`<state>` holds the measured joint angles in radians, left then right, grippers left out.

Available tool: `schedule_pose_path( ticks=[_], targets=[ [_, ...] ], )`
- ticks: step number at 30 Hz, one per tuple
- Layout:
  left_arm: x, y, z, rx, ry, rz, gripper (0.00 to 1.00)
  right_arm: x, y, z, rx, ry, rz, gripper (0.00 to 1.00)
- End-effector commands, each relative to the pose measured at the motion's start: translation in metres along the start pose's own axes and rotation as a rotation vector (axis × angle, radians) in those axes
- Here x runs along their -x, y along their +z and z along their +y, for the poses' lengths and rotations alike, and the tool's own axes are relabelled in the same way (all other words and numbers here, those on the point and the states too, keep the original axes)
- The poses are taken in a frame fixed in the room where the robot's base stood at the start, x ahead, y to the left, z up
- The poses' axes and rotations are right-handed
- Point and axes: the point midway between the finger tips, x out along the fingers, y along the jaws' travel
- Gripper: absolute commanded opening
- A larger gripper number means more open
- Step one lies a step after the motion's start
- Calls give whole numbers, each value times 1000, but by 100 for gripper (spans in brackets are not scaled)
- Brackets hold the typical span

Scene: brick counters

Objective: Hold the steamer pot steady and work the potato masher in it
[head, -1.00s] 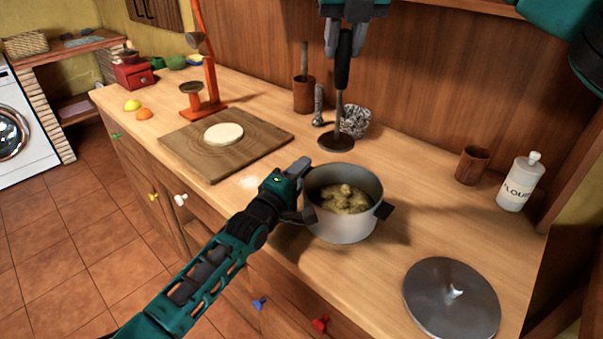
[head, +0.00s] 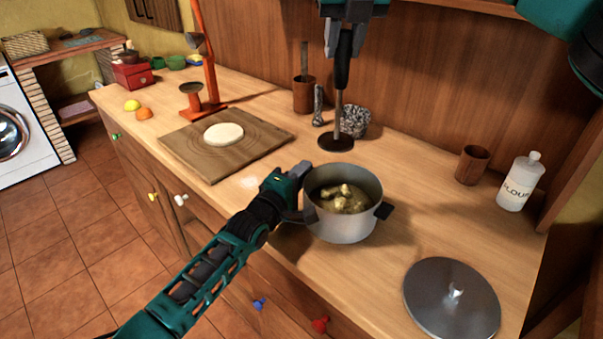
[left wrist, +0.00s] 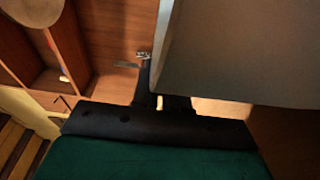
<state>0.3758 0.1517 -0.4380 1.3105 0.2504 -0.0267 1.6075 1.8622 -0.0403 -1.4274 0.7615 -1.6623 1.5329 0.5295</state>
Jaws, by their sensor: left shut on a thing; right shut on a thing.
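The steamer pot (head: 340,226) is a grey metal pot with dark side handles, upright on the wooden counter. Lumpy yellow potatoes (head: 345,199) lie in it. My left gripper (head: 297,208) is shut on the pot's left handle; the pot's wall (left wrist: 240,50) fills the upper right of the left wrist view. The potato masher (head: 339,112) has a dark handle, a thin shaft and a round dark head (head: 336,143). My right gripper (head: 349,18), at the top of the head view, is shut on its handle. The masher hangs upright, its head above the pot's far rim, outside the potatoes.
The pot lid (head: 451,300) lies on the counter at the front right. A flour jar (head: 520,182) and a brown cup (head: 472,165) stand at the right. A stone mortar (head: 355,122) is behind the masher. A wooden board (head: 190,155) with dough is at the left.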

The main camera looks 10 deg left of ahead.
Motion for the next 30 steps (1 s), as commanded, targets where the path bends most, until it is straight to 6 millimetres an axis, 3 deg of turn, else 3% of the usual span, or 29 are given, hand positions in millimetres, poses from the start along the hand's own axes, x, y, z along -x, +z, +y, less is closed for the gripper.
schedule_pose_path(
  ticks=[14,21,30],
  targets=[
    [0,0,0,0,-1,0,0,-1,-1,0,0,0,0,0],
    [0,0,0,0,-1,0,0,-30,-15,5,2,0,-5,0],
    [0,0,0,0,-1,1,0,-48,-24,6,0,-1,-7,0]
  ],
)
